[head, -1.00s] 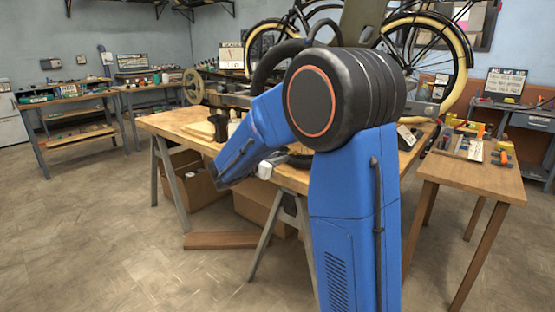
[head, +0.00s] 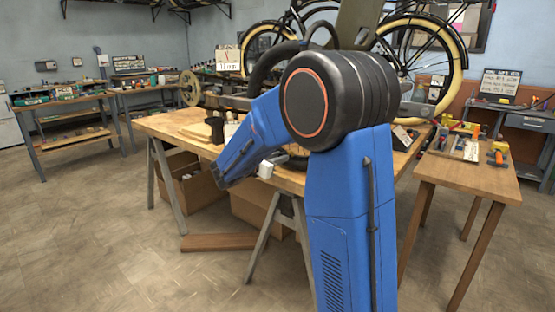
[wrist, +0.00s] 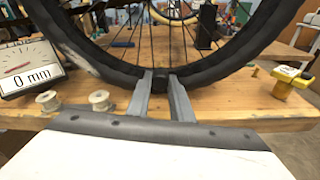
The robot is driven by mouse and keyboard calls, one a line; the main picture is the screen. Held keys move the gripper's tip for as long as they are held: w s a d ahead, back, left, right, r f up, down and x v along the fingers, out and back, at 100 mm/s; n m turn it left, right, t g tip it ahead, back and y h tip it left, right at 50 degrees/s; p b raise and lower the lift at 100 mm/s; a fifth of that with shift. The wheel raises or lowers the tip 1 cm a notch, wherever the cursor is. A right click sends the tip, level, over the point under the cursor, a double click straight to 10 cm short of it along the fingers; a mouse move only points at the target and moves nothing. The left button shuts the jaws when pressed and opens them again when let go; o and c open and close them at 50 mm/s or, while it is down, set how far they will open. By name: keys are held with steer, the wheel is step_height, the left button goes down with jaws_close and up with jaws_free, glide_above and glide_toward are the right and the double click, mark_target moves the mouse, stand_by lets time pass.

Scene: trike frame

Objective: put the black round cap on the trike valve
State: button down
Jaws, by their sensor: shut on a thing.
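In the wrist view, my gripper (wrist: 163,84) has its two grey fingers close together around a small dark piece, which looks like the black round cap (wrist: 160,78). The cap sits at the fingertips, right in front of the lower rim of a large black-tyred spoked wheel (wrist: 85,62). I cannot tell whether the cap touches the wheel. The valve cannot be made out; it may be hidden behind the cap and fingers. In the head view, my blue arm reaches to the wooden bench (head: 160,125) and hides the gripper and cap.
In the wrist view, a dial sign reading 0 mm (wrist: 30,70) and two small pale spools (wrist: 99,100) stand at the left. A yellow tool (wrist: 293,82) lies at the right. In the head view, a side table (head: 470,178) with tools stands to the right.

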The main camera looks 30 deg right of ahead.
steer(key=shift+w+d, duration=0.15)
steer(key=shift+d, duration=0.3)
steer(key=c, duration=1.5)
jaws_free()
steer(key=shift+a, duration=0.1)
steer(key=v, duration=1.7)
steer(key=shift+a, duration=0.1)
